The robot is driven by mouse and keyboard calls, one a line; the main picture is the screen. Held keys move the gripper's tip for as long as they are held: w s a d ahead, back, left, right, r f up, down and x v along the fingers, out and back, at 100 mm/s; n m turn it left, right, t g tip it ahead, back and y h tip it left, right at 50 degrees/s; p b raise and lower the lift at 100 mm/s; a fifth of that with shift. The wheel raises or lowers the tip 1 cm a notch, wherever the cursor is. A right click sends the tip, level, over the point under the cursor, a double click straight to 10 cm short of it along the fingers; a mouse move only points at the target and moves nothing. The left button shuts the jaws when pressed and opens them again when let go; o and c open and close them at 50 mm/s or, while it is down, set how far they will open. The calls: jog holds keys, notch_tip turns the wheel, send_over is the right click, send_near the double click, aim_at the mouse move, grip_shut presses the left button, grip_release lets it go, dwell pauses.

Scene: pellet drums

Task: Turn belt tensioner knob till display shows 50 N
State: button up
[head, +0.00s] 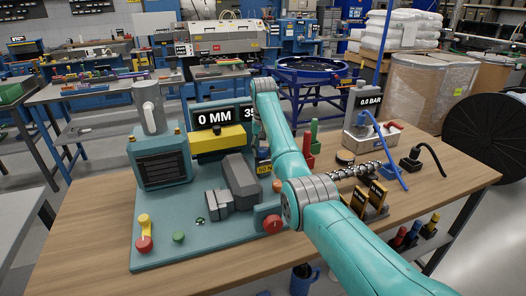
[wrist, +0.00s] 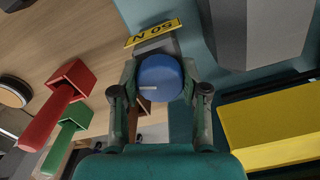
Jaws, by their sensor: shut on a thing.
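In the wrist view my gripper (wrist: 159,76) is shut on a blue round knob (wrist: 160,80), one finger on each side. A white line on the knob points to the picture's left. A yellow label (wrist: 154,33) reading "50 N" lies just beyond the knob; it also shows partly in the head view (head: 265,170). On the teal machine in the head view, one display (head: 214,118) reads "0 MM". A second display (head: 249,113) beside it shows "35"; my arm hides the rest of it.
Red (head: 308,150) and green (head: 314,131) holders stand right of the machine. A metal auger (head: 355,171) and a unit reading "0.0 BAR" (head: 369,101) are further right. A yellow block (head: 217,141) and grey housing (head: 240,178) sit close left of my gripper.

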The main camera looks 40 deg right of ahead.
jog(key=m, duration=0.5)
jog(key=shift+m, duration=2.5)
jog(key=o, duration=1.1)
jog(key=shift+o, duration=0.2)
